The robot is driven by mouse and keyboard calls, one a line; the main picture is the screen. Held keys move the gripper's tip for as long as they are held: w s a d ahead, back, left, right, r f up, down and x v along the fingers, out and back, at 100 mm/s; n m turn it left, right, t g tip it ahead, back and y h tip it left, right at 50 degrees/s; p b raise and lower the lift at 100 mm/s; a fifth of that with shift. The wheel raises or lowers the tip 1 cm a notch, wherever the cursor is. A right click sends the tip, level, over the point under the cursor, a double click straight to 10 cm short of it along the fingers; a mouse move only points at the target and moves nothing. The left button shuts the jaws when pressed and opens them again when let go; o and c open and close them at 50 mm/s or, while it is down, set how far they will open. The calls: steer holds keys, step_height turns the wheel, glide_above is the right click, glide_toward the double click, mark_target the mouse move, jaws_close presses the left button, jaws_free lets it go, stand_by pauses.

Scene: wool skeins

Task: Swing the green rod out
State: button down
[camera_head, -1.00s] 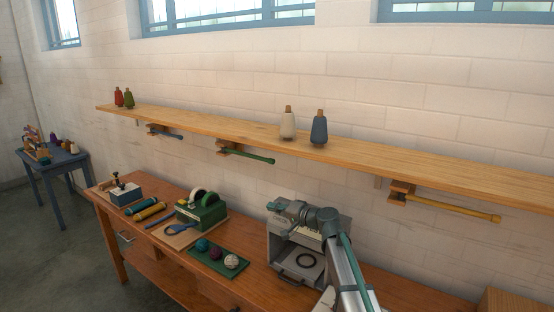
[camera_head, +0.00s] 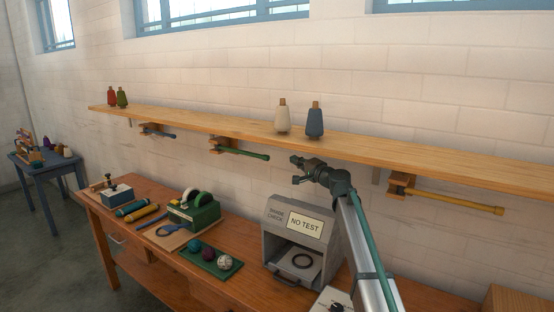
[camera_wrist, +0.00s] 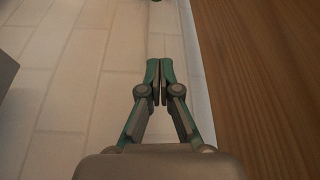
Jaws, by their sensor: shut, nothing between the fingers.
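The green rod (camera_head: 243,151) sticks out to the right from a wooden bracket (camera_head: 219,145) under the wall shelf, lying close along the wall. My gripper (camera_head: 294,160) is a little right of the rod's free end, below the shelf, apart from it. In the wrist view my gripper (camera_wrist: 160,65) is shut and empty, with white wall bricks behind it. A small dark green bit (camera_wrist: 155,1) at the top edge of that view may be the rod's end; too little shows to be sure.
The wooden shelf (camera_head: 400,150) runs just above my gripper, carrying several yarn cones. A blue rod (camera_head: 160,134) and a yellow rod (camera_head: 460,202) hang from other brackets. Below stands a grey box (camera_head: 270,240) signed "NO TEST" on the workbench (camera_head: 160,253).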

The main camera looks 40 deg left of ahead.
steer(key=shift+a, duration=0.1)
steer(key=f+p+x, duration=0.1)
steer(key=p+x, duration=0.2)
steer(key=x, duration=0.7)
steer(key=s, duration=0.1)
steer(key=s+p, duration=0.1)
steer(key=s, duration=0.2)
steer(key=shift+d+r+p, duration=0.1)
steer(key=shift+d+p, duration=0.2)
steer(key=shift+p, duration=0.1)
steer(key=shift+d, duration=0.1)
